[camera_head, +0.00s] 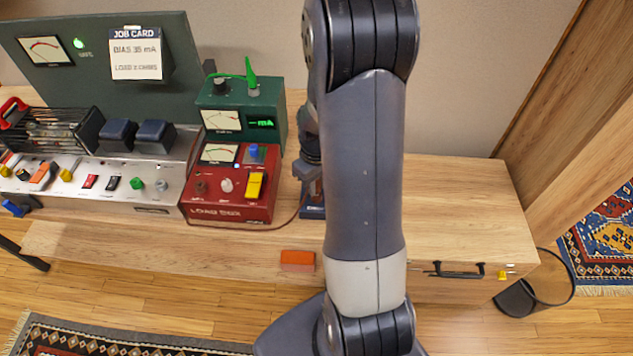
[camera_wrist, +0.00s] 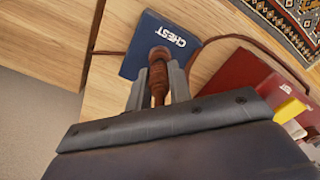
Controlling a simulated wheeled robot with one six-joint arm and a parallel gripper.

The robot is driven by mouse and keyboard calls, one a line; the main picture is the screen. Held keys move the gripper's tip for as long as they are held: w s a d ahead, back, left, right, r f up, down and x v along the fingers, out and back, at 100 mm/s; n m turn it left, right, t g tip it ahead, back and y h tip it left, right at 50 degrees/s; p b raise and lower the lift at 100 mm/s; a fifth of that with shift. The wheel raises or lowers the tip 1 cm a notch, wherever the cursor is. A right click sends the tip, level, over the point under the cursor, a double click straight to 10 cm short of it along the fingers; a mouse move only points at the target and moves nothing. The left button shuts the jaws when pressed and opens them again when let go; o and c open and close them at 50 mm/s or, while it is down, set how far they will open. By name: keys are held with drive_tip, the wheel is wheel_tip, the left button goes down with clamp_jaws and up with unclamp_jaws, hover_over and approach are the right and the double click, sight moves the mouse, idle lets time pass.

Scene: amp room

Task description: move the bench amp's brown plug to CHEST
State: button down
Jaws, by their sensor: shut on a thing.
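My gripper (camera_wrist: 158,90) is shut on the brown plug (camera_wrist: 158,72) in the wrist view. The plug's far end overlaps the blue CHEST box (camera_wrist: 138,42); I cannot tell whether it is seated in it. A brown cord (camera_wrist: 222,38) runs past the box. In the head view the CHEST box (camera_head: 313,211) shows only partly beside my arm, and the plug is hidden. The bench amp (camera_head: 110,190), a silver panel with coloured switches and tubes, stands at the left.
The red load box (camera_head: 228,214) stands left of CHEST, with the brown cord along its front. The green mA meter (camera_head: 215,103) is behind it. An orange block (camera_head: 297,259) lies at the bench's front edge. The bench top (camera_head: 460,200) at right is clear.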

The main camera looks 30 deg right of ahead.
drive_tip(key=shift+f+b, duration=0.55)
drive_tip(key=shift+f, duration=0.2)
drive_tip(key=c, duration=1.2)
unclamp_jaws()
wheel_tip(320, 180, up, 11)
drive_tip(key=shift+f, duration=0.1)
wheel_tip(320, 180, down, 11)
drive_tip(key=shift+r, duration=0.4)
